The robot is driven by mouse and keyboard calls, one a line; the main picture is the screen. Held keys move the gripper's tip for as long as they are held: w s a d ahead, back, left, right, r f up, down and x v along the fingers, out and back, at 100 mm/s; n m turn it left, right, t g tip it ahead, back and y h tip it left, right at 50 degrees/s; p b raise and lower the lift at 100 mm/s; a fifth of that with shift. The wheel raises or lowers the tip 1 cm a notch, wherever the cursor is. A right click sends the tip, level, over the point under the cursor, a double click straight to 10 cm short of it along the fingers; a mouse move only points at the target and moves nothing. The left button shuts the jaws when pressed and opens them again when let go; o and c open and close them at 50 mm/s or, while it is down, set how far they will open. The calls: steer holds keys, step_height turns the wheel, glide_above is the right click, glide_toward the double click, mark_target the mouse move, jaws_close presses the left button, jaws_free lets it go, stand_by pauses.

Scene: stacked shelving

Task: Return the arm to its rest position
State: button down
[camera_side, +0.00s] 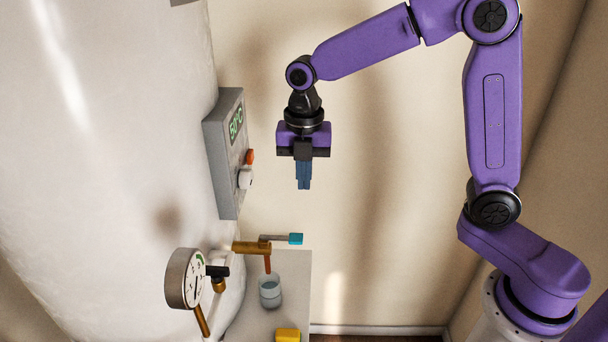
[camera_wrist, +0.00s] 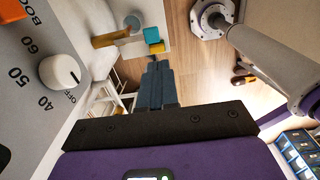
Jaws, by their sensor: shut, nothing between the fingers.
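My gripper (camera_side: 304,186) hangs pointing down in the side view, in free air to the right of a grey control box. Its blue fingers are together and hold nothing. The shut fingers (camera_wrist: 155,68) also show in the wrist view, touching nothing. My purple arm reaches in from the right in the side view, bent at the elbow near the top.
A white tank (camera_side: 100,150) fills the left. The control box (camera_side: 226,155) has a dial (camera_wrist: 62,72) and a display. Below are a gauge (camera_side: 184,278), a brass tap (camera_side: 250,247), a cup (camera_side: 270,294) and a yellow block (camera_side: 288,335). The space right of the gripper is clear.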

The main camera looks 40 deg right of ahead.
steer(key=s+d+m, duration=0.2)
steer(key=s+m, duration=0.2)
steer(key=s, duration=0.4)
steer(key=s+d+f+m, duration=0.1)
steer(key=s+d+m, duration=0.2)
steer(key=s, duration=0.6)
steer(key=s+d+f+m, duration=0.1)
steer(key=s+d+m, duration=0.2)
steer(key=s+m, duration=0.4)
steer(key=shift+s+d, duration=0.25)
steer(key=shift+s, duration=0.75)
